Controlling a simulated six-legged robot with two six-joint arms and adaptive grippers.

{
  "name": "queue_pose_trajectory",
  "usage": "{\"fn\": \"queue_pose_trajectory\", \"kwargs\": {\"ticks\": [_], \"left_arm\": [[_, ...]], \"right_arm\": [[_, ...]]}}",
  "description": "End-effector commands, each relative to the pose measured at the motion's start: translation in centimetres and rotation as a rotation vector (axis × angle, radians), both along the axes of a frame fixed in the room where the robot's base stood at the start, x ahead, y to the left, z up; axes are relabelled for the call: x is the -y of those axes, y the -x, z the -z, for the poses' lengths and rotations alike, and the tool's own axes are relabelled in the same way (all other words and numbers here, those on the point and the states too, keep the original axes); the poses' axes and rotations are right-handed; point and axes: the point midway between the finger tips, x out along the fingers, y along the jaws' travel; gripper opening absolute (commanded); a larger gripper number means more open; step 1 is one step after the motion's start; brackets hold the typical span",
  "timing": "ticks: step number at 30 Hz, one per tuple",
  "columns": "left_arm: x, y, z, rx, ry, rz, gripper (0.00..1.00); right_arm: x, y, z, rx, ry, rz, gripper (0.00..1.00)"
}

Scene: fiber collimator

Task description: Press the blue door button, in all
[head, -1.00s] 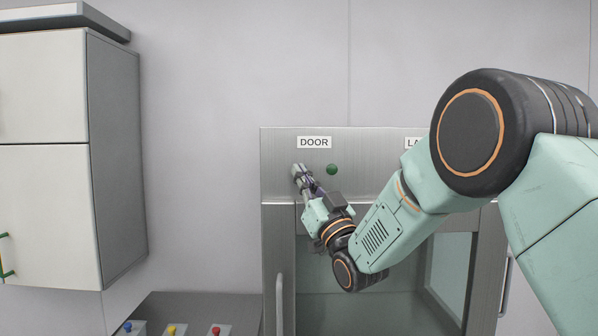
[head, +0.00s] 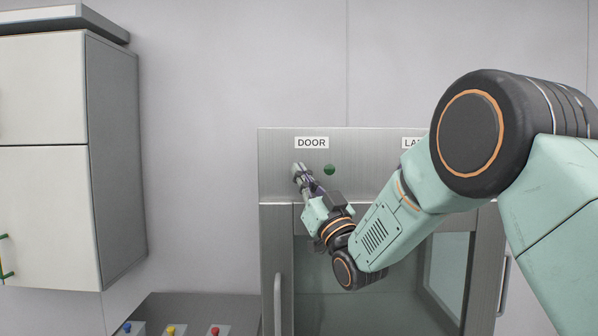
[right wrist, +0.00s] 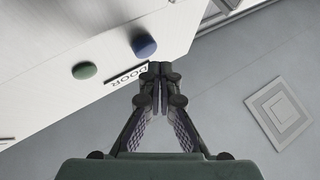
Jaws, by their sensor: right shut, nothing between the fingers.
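The blue door button (right wrist: 145,46) shows in the right wrist view beside the DOOR label (right wrist: 126,74) on the metal cabinet front. In the head view my right gripper hides it. A green button (head: 329,169) sits to its right under the DOOR label (head: 312,142); it also shows in the right wrist view (right wrist: 84,71). My right gripper (head: 298,171) is at the panel just left of the green button, shut and empty. In the right wrist view its fingertips (right wrist: 159,72) are together just below the blue button; I cannot tell whether they touch it. My left gripper is out of view.
The metal cabinet (head: 380,150) has a glass front below the panel and a vertical handle (head: 278,305). A second label is partly behind my right arm. Blue (head: 127,327), yellow (head: 171,330) and red (head: 215,330) buttons stand on boxes at lower left. A white cupboard (head: 45,200) is at left.

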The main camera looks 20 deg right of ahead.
Motion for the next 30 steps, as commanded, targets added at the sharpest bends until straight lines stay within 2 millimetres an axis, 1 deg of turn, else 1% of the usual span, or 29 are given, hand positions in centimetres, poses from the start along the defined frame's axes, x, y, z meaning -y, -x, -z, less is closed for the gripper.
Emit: {"fn": "queue_pose_trajectory", "kwargs": {"ticks": [5,30], "left_arm": [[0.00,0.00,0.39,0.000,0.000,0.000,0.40],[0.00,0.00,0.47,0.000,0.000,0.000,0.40]], "right_arm": [[0.16,-0.51,0.10,0.000,0.000,0.000,0.00],[0.31,-1.01,0.10,-0.001,0.000,0.000,0.00]]}}
